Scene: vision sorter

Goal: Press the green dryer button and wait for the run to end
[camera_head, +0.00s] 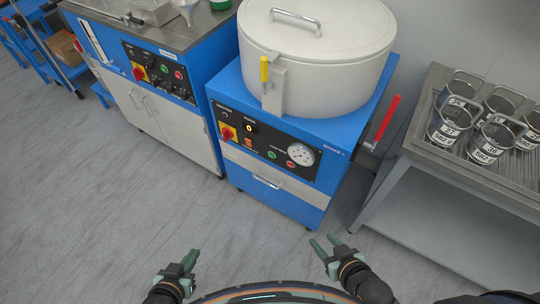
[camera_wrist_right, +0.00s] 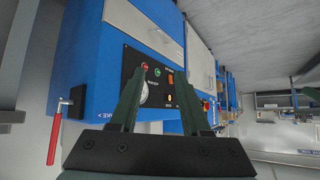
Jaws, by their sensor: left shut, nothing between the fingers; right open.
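The blue dryer (camera_head: 275,195) with a round white lidded drum (camera_head: 310,65) stands in the middle of the head view. Its black front panel has a small green button (camera_head: 271,155), a red button (camera_head: 291,163) and a round gauge (camera_head: 301,155). In the right wrist view the green button (camera_wrist_right: 157,72) shows beyond the fingers. My left gripper (camera_head: 187,262) is shut and empty, low in the head view. My right gripper (camera_head: 325,243) is open and empty, low and in front of the dryer. Both are well apart from the panel.
A second blue machine (camera_head: 180,100) with its own red and green buttons stands at the left. A metal table (camera_head: 400,165) with several numbered cans stands at the right. A red lever (camera_head: 387,118) sticks out from the dryer's right side. Grey floor (camera_head: 100,190) in front is clear.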

